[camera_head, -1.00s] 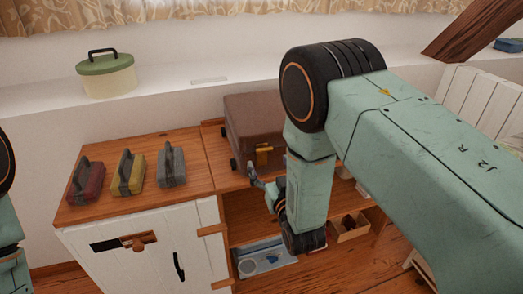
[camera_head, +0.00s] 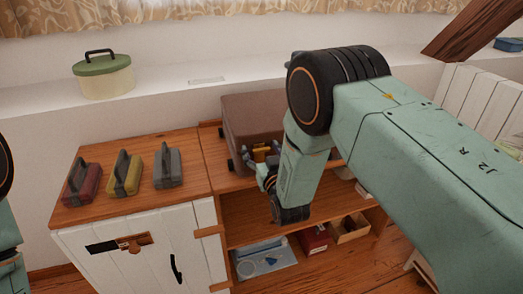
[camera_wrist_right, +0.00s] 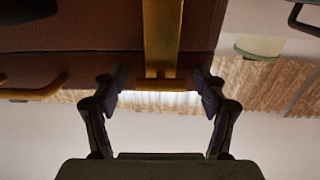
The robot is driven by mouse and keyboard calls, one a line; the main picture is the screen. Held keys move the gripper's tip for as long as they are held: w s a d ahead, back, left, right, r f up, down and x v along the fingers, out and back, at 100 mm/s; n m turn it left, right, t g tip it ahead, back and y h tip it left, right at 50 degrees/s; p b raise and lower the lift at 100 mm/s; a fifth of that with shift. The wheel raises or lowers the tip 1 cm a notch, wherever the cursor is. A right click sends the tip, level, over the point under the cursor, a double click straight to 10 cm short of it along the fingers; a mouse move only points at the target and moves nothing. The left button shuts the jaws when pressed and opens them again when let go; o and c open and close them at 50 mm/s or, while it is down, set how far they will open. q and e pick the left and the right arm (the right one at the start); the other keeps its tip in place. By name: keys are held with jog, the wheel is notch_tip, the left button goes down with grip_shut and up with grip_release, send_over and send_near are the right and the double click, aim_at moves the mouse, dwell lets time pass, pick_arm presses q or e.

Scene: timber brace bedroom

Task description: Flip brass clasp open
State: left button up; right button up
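The brown case (camera_head: 240,112) stands on the wooden cabinet's top, with its brass clasp (camera_head: 262,153) on the front, partly hidden by my right gripper. My right gripper (camera_head: 264,165) is right at the clasp. In the right wrist view the brass clasp (camera_wrist_right: 161,84) lies between the two spread fingers of my right gripper (camera_wrist_right: 160,76), with a gap on each side. The fingers are open and hold nothing. Of my left arm only links show at the left edge; its gripper is out of view.
Red (camera_head: 83,183), yellow (camera_head: 125,174) and grey (camera_head: 168,166) handled boxes stand left of the case. A green-lidded pot (camera_head: 105,78) sits on the ledge behind. The open shelf below holds a tray (camera_head: 264,259), a red box (camera_head: 314,238) and an open wooden box (camera_head: 350,229).

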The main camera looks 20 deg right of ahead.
jog(key=shift+a+r, duration=0.1)
jog(key=shift+a, duration=0.05)
jog(key=c, duration=0.3)
jog(key=shift+s, duration=0.1)
jog(key=c, duration=0.3)
grip_shut()
